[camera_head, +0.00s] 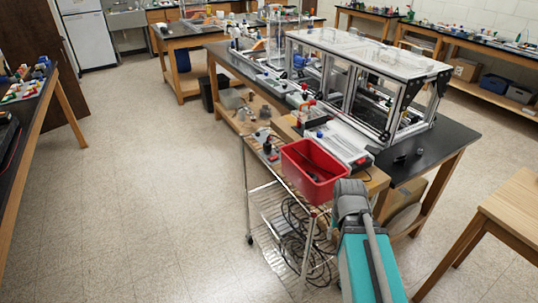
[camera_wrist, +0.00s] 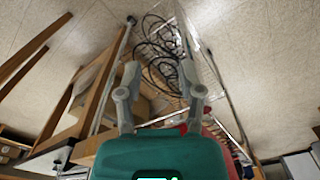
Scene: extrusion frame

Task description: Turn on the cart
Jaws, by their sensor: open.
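The wire cart (camera_head: 270,224) stands at the near side of the black bench in the head view, with thin metal posts and a lower wire rack. A red bin (camera_head: 313,185) sits at its top. A white box with a red button (camera_head: 361,160) is just behind the bin. I cannot tell whether that button belongs to the cart. My gripper (camera_wrist: 163,82) is open in the wrist view, its two grey fingers apart and nothing between them. Black coiled cables (camera_wrist: 160,48) on the cart's lower rack show beyond the fingers.
A clear-walled extrusion frame (camera_head: 365,85) stands on the black bench (camera_head: 435,150) behind the cart. A wooden table (camera_head: 515,205) is at the right. Another bench (camera_head: 35,110) is at the left. The floor (camera_head: 140,200) left of the cart is clear.

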